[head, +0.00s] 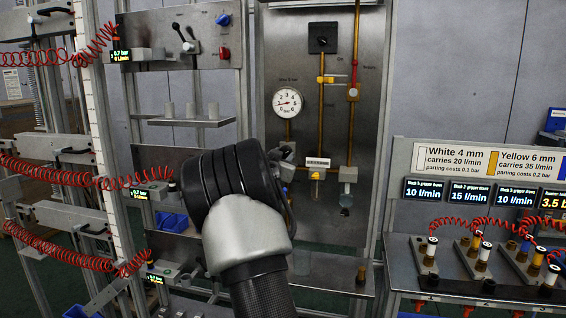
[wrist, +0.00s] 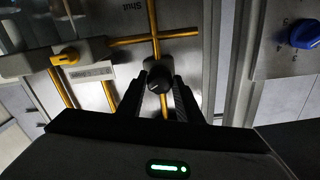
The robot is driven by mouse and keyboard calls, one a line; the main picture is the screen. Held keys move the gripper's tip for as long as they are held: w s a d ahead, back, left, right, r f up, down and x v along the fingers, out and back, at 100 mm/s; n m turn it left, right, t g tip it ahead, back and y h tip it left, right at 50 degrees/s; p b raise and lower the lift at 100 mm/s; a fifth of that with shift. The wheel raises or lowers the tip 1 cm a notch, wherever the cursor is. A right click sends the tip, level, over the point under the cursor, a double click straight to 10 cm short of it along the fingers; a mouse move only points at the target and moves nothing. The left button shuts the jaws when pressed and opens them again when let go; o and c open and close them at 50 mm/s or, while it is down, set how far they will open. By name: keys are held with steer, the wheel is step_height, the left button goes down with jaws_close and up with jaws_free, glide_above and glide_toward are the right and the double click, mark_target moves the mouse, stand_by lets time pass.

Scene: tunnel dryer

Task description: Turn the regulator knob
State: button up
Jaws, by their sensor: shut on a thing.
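The regulator knob (wrist: 158,78) is a round black knob on a brass pipe junction in the wrist view. My gripper (wrist: 159,88) has one finger on each side of it and is shut on it. A white round gauge (head: 288,102) marked in bar is on the panel just above my gripper. Its exact reading is too small to tell.
A yellow valve (head: 326,79) and brass pipes run beside my gripper. A blue knob (wrist: 303,35) is on a neighbouring panel. Red coiled hoses (head: 60,175) hang at the left. A bench (head: 480,290) with several fittings and displays stands at the right.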

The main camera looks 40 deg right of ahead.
steer(key=m+b, duration=0.2)
steer(key=m, duration=0.1)
steer(key=shift+f+m+b, duration=0.15)
steer(key=shift+m+b, duration=0.15)
steer(key=shift+m, duration=0.1)
steer(key=m+b, duration=0.2)
steer(key=m, duration=0.1)
steer(key=shift+m, duration=0.3)
steer(key=m+b, duration=0.2)
steer(key=m, duration=0.1)
steer(key=shift+m, duration=0.4)
steer(key=shift+r+m+b, duration=0.15)
steer(key=shift+m+b, duration=2.2)
steer(key=shift+m, duration=2.05)
steer(key=shift+r+m+b, duration=0.15)
steer(key=shift+m+b, duration=2.15)
steer(key=shift+m, duration=2.1)
steer(key=o, duration=1)
